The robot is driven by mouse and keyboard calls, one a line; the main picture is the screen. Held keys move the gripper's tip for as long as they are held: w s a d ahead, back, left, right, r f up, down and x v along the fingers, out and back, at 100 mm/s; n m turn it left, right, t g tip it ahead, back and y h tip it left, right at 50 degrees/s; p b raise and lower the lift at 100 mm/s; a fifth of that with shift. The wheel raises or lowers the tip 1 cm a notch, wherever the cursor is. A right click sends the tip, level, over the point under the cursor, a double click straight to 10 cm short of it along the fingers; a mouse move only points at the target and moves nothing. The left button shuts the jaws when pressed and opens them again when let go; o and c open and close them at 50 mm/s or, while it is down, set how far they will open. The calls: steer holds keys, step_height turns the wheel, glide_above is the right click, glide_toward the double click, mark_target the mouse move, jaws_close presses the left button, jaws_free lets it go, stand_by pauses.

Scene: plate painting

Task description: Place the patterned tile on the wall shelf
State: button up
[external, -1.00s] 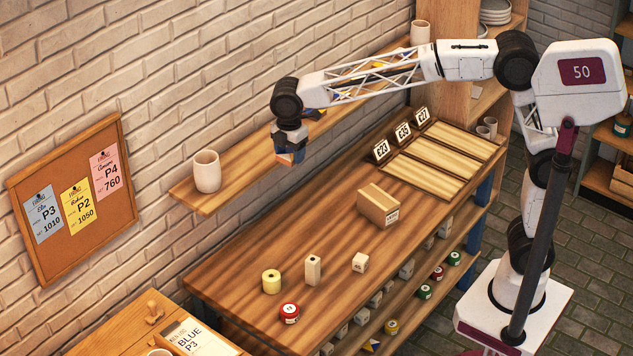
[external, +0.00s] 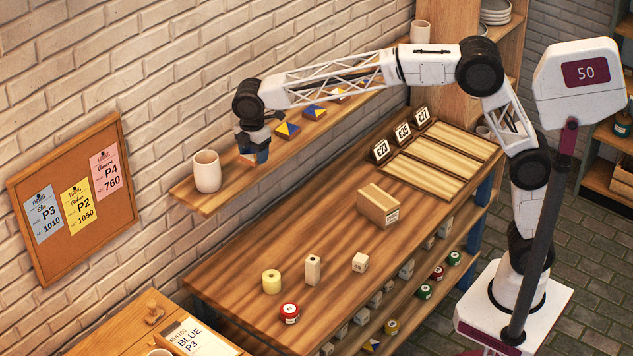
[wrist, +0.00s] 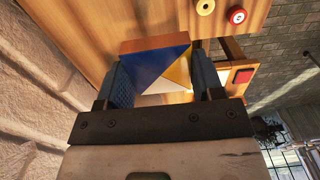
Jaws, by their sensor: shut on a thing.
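In the wrist view the patterned tile (wrist: 160,66), with blue, yellow and white triangles and a terracotta edge, is between the fingers of my gripper (wrist: 162,78). In the external view my gripper (external: 254,152) is at the wall shelf (external: 209,202), just right of the white cup. Only a terracotta edge of the held tile (external: 248,160) shows there. I cannot tell whether the tile touches the shelf.
A white cup (external: 207,172) stands on the shelf, left of my gripper. The workbench (external: 235,275) below holds a cardboard box (external: 379,205), a yellow roll (external: 271,281), a red-and-white tin (external: 289,313) and small blocks. The brick wall (external: 200,80) runs behind the shelf.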

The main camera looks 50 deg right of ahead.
mark_target(236, 170)
steer(key=shift+w+a+f, duration=0.1)
steer(key=shift+w+a, duration=0.4)
steer(key=shift+w, duration=0.3)
steer(key=shift+w+a+f, duration=0.1)
steer(key=shift+w+a, duration=0.35)
steer(key=shift+w, duration=0.3)
steer(key=shift+w+a+f, duration=0.1)
steer(key=shift+w+a, duration=0.4)
steer(key=shift+w, duration=0.3)
steer(key=shift+f, duration=1.7)
steer(key=shift+f, duration=0.2)
steer(key=o, duration=1)
steer(key=shift+r, duration=0.2)
step_height(236, 170, up, 12)
steer(key=shift+f, duration=0.1)
